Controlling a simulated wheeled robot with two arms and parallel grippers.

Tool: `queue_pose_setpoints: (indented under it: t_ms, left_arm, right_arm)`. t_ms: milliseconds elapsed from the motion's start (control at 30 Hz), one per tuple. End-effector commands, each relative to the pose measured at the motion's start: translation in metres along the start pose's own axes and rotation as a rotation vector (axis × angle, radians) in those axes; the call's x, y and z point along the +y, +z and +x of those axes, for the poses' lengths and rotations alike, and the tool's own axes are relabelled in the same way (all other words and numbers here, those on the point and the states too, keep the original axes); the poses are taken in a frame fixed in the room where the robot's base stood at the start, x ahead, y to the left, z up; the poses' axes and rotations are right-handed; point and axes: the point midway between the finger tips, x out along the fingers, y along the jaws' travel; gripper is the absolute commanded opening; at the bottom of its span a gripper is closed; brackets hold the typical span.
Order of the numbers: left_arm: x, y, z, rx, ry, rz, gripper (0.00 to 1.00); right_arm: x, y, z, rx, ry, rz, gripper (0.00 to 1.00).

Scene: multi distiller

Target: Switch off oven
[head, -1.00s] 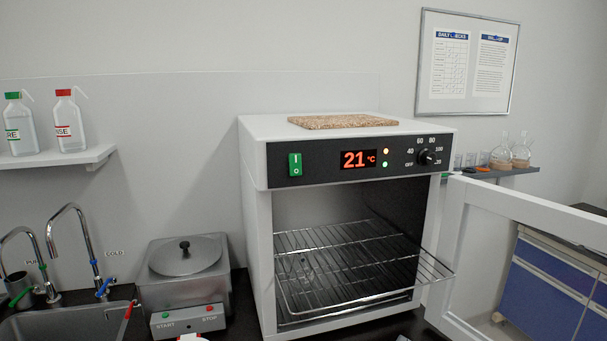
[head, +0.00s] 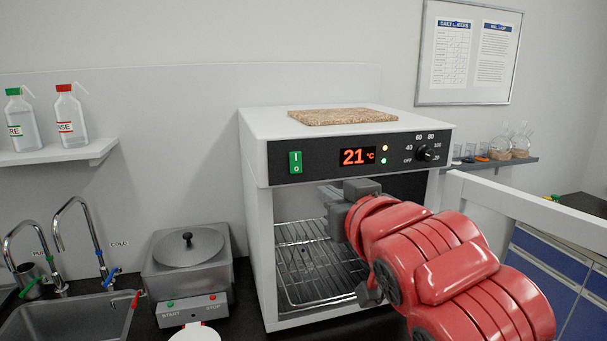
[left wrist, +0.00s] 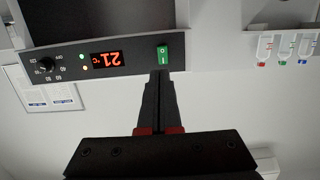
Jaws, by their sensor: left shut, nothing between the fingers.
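The oven (head: 258,240) is a white cabinet with a dark control panel. The green rocker switch (head: 295,162), marked I and O, is at the panel's left; it also shows in the left wrist view (left wrist: 163,56). The display (head: 357,156) reads 21 °C, with an orange and a green lamp lit beside it. A black dial (head: 425,153) is at the right. My left gripper (head: 325,192) is shut and empty, just below and right of the switch. In the left wrist view its tips (left wrist: 160,73) are close under the switch; contact cannot be told. My right gripper is not in view.
The oven door (head: 530,210) stands open to the right. My red arm hides part of the chamber with its wire rack (head: 305,262). A metal bath (head: 188,262) and a sink (head: 75,315) are at left. A cork mat (head: 342,116) lies on top.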

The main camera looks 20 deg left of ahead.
Motion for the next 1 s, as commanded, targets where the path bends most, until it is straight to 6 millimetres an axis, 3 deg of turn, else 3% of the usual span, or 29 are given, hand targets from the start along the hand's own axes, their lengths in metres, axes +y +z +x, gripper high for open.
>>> queue_pose_setpoints:
  t_ms: [467, 1000]
  left_arm:
    - [-0.001, -0.002, 0.009, -0.002, -0.003, 0.0, 0.0]
    - [-0.002, -0.004, 0.111, -0.002, -0.005, 0.002, 0.0]
  right_arm:
    - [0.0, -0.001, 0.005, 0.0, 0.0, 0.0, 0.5]
    - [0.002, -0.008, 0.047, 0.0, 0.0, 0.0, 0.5]
